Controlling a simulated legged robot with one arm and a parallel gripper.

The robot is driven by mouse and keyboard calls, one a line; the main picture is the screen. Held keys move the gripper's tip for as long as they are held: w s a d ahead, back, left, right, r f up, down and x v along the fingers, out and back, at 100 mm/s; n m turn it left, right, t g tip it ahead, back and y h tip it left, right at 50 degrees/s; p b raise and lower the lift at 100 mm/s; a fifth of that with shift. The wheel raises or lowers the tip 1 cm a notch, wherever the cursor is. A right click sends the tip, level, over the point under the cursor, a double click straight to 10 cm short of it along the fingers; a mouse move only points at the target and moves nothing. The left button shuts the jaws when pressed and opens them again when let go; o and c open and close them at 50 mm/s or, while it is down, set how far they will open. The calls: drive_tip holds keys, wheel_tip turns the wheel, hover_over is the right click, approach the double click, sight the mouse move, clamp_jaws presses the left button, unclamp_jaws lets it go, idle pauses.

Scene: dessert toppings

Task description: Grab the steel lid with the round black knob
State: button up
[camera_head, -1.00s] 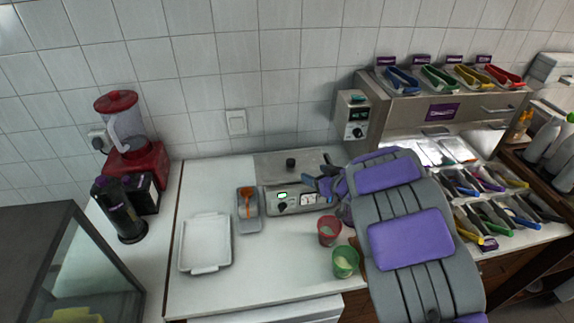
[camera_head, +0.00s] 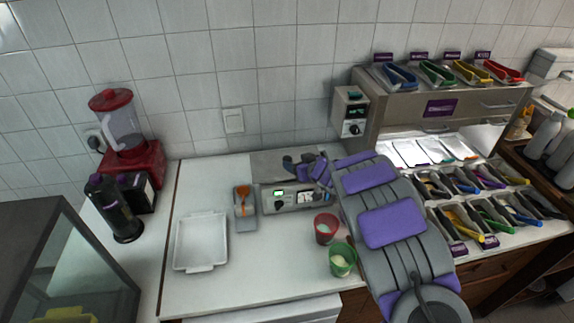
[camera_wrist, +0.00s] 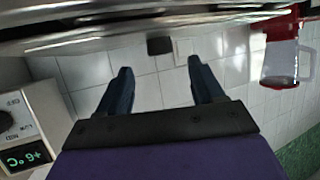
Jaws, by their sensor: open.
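The steel lid (camera_head: 264,166) lies flat on the counter unit against the wall, partly covered by my gripper (camera_head: 289,163) in the head view. Its round black knob is hidden there behind my gripper. In the wrist view the lid (camera_wrist: 85,40) is a shiny metal band across the top, and the black knob (camera_wrist: 160,46) sticks out from it. My gripper (camera_wrist: 160,66) is open and empty. The knob lies just beyond the fingertips, between their lines, with no visible contact.
The lid's unit has a front panel with a green display (camera_head: 279,193). A spoon tray (camera_head: 245,209), a white tray (camera_head: 202,243), a red cup (camera_head: 325,228) and a green cup (camera_head: 342,259) stand nearby. A wall controller (camera_head: 351,114) and topping station are at right.

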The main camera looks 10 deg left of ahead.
sight(290, 160)
drive_tip(key=shift+w+f, duration=0.1)
drive_tip(key=shift+w, duration=0.1)
drive_tip(key=shift+w+a+f, duration=0.15)
drive_tip(key=shift+w+f, duration=0.05)
drive_tip(key=shift+w, duration=0.05)
drive_tip(key=x, duration=0.3)
drive_tip(key=b+x, duration=0.1)
drive_tip(key=shift+a+f, duration=0.15)
drive_tip(key=shift+a, duration=0.45)
drive_tip(key=shift+d, duration=0.65)
drive_tip(key=shift+c, duration=1.3)
drive_tip(key=shift+a, duration=0.45)
drive_tip(key=c, duration=0.8)
drive_tip(key=shift+s, duration=0.1)
clamp_jaws()
drive_tip(key=shift+d, duration=0.2)
